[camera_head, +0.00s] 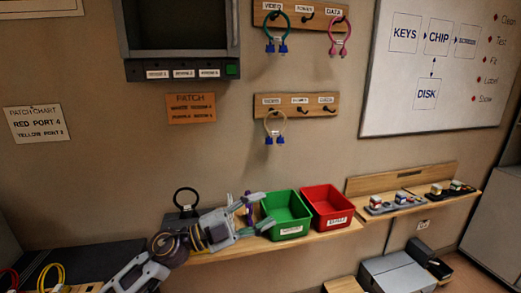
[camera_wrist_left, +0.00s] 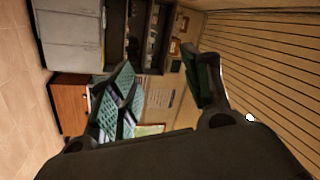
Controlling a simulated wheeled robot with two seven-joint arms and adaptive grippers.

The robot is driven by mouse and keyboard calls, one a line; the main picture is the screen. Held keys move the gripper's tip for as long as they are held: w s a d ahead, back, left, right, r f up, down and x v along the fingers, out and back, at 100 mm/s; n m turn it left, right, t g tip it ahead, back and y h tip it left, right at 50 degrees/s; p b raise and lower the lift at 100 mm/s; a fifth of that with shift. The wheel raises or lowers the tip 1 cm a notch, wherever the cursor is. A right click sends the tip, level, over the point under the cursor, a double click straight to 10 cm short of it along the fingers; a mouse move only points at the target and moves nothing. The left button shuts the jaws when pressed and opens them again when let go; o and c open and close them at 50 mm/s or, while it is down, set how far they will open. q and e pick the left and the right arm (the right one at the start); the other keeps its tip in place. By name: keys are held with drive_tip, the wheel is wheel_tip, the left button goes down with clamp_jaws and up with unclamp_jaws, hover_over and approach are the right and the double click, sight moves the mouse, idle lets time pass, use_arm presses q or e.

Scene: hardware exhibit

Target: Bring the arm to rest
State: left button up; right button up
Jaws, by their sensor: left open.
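My left arm comes in from the lower left in the head view. Its left gripper (camera_head: 256,211) is open, just left of the green bin (camera_head: 288,228) at the wooden shelf. My right gripper is in neither view.
A red bin (camera_head: 328,206) stands right of the green one. A black ring on a stand (camera_head: 186,197) is behind my arm. Cable loops hang on wall racks (camera_head: 297,105) above. Yellow and red cables (camera_head: 50,275) lie lower left. Open air lies above the shelf.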

use_arm(q)
drive_tip(key=w+a+f+n+t+y, duration=0.2)
drive_tip(key=w+a+n+t+y, duration=0.3)
drive_tip(key=a+n+t+y, duration=0.9)
drive_tip(key=s+a+f+n+g+y, duration=0.25)
drive_tip(key=f+n, duration=0.25)
drive_tip(key=f, duration=0.3)
drive_tip(key=s+a+f+n+g+y, duration=0.1)
drive_tip(key=a+f+n+g+y, duration=0.3)
drive_tip(key=f, duration=0.5)
drive_tip(key=s+a+f+n+g+h, duration=0.1)
drive_tip(key=s+f+g, duration=0.4)
drive_tip(key=s+f, duration=0.45)
drive_tip(key=s+a+f+g, duration=0.1)
drive_tip(key=s+f+g, duration=0.55)
drive_tip(key=s, duration=0.65)
wheel_tip(320, 180, down, 33)
drive_tip(key=s, duration=0.2)
drive_tip(key=s+a+f, duration=0.3)
drive_tip(key=s+f, duration=0.7)
drive_tip(key=s+a+f+g, duration=0.1)
drive_tip(key=s+a+f, duration=0.2)
drive_tip(key=s+f, duration=0.7)
drive_tip(key=shift+s+f+g, duration=0.3)
drive_tip(key=shift+s+f, duration=0.05)
drive_tip(key=shift+s, duration=0.4)
